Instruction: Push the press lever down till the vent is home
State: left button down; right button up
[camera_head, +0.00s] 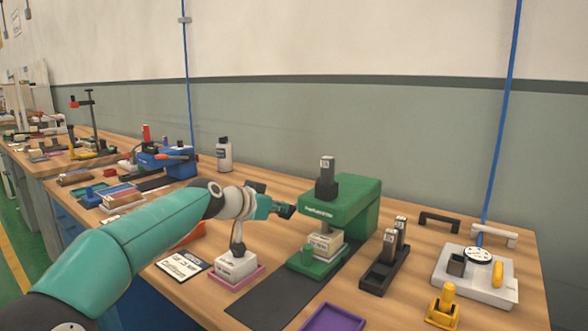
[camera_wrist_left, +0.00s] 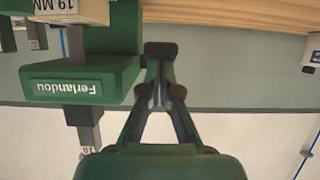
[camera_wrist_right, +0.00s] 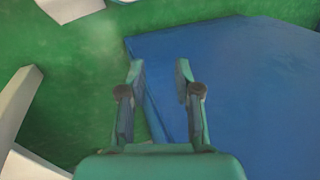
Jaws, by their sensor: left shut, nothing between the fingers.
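The green press (camera_head: 352,203), with a name plate on its head, stands on the bench; it also shows in the left wrist view (camera_wrist_left: 100,75). A dark grey upright piece with a pale label (camera_head: 326,182) sticks up from its head. No separate lever can be made out. A white labelled block (camera_head: 324,243), perhaps holding the vent, sits under the head; the vent itself cannot be told apart. My left gripper (camera_head: 290,211) is shut and empty, just left of the press head. My right gripper (camera_wrist_right: 158,75) is open and empty, low by the blue bench side.
A white block on a pink tray (camera_head: 258,275) stands left of the press, under my left arm. A dark rack with labelled grey pieces (camera_head: 377,278) stands to its right. A white fixture (camera_head: 450,278) and yellow piece (camera_head: 442,307) lie farther right.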

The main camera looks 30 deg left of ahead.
pick_arm(q)
jog(key=shift+f+b, duration=0.4)
jog(key=shift+f, duration=0.15)
dwell(2.1)
dwell(1.1)
jog(key=shift+r, duration=0.2)
jog(key=p+v, duration=0.1)
jog(key=v, duration=1.2)
jog(key=shift+w+r, duration=0.2)
jog(key=shift+r, duration=0.2)
